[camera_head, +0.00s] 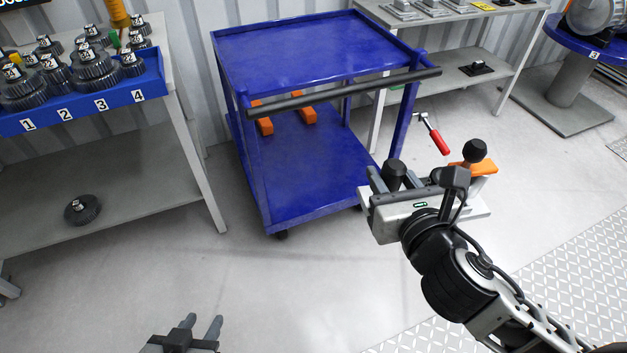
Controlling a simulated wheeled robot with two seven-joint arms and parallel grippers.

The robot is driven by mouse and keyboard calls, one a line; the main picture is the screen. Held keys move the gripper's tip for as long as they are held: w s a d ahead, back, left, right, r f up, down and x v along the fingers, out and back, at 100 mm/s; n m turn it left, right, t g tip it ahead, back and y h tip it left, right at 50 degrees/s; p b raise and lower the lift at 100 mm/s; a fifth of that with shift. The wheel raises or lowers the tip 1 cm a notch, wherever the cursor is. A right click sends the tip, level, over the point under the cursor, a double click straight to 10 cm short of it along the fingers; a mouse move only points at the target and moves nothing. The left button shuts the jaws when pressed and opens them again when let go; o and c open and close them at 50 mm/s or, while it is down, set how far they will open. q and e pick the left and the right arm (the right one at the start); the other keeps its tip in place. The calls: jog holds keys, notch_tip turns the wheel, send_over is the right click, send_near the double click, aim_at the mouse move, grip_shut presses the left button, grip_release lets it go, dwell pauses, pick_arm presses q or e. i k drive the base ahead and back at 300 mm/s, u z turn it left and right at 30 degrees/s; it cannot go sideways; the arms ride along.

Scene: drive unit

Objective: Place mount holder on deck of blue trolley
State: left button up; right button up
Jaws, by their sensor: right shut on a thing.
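The blue trolley (290,45) stands ahead of me, with an empty top deck, a lower deck (310,170) and a dark push handle along its near side. The mount holder (480,167) has an orange block, a pale plate, a black knob and a red-handled clamp. My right gripper (415,184) is shut on it and holds it in front and to the right of the trolley. The gripper and wrist hide part of the holder. My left gripper (202,327) is at the bottom edge, empty, with its two fingers apart.
Two orange blocks (302,112) lie on the lower deck. A bench with a blue numbered rack (130,92) of gears stands left, a loose gear (82,209) on its shelf. A grey table (465,60) stands behind right, and a round blue stand (580,45) farther right. Floor before the trolley is clear.

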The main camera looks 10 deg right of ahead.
aim_at(300, 159)
jog(key=k, duration=0.35)
jog(key=z, duration=1.5)
jog(key=i, duration=1)
jog(key=u, duration=2.45)
